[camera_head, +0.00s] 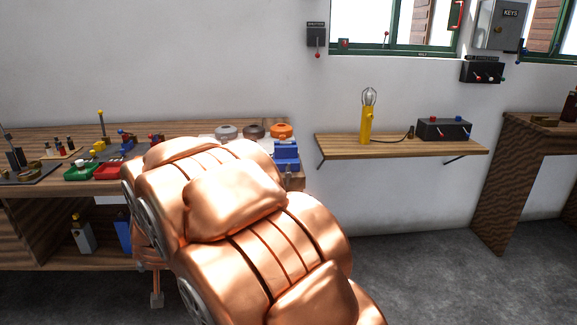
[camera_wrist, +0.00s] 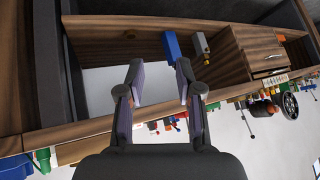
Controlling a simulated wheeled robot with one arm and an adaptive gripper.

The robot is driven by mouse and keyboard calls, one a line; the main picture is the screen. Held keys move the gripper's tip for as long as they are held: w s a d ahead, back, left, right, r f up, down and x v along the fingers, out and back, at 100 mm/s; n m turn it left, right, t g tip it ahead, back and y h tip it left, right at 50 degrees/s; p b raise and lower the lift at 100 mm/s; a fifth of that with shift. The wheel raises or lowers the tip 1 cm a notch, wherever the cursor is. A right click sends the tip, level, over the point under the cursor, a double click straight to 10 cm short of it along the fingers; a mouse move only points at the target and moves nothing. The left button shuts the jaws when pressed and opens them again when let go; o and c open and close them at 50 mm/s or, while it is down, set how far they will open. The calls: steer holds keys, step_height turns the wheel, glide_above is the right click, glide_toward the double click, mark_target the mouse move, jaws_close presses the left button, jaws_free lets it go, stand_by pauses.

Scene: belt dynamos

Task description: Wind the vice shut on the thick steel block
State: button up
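A blue vice-like body (camera_head: 286,153) stands at the right end of the long workbench in the head view, partly hidden behind my copper-coloured arm. Its handle and jaw gap cannot be made out. I cannot pick out the thick steel block. My gripper (camera_wrist: 160,82) shows in the wrist view, its two dark fingers apart with nothing between them. It is by the bench edge, with the under-bench shelf beyond. A blue part (camera_wrist: 16,166) at the lower left of the wrist view may be the vice. In the head view my arm hides the gripper.
The workbench (camera_head: 40,135) carries a red tray (camera_head: 108,170), a green part (camera_head: 80,172) and several small parts. An orange-topped item (camera_head: 281,131) stands near the vice. A wall shelf (camera_head: 400,147) holds a yellow lamp (camera_head: 366,125). The floor (camera_head: 430,270) at right is clear.

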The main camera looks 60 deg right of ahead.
steer(key=w+d+r+m+t+h, duration=0.1)
steer(key=w+d+r+m+h, duration=0.2)
steer(key=d, duration=0.7)
steer(key=m+g+h+p, duration=0.2)
steer(key=m+g+h, duration=0.6)
steer(key=h, duration=0.5)
glide_toward(289, 171)
steer(key=d, duration=0.3)
steer(key=shift+t, duration=0.3)
steer(key=shift+w+d+r+p, duration=0.15)
steer(key=shift+d, duration=1.1)
steer(key=shift+w+d+r+p, duration=0.1)
steer(key=shift+w+d+r, duration=0.05)
steer(key=shift+d, duration=1.05)
steer(key=shift+w+d+r+p, duration=0.1)
steer(key=shift+w+d+p, duration=0.05)
steer(key=shift+d, duration=1.1)
jaws_close()
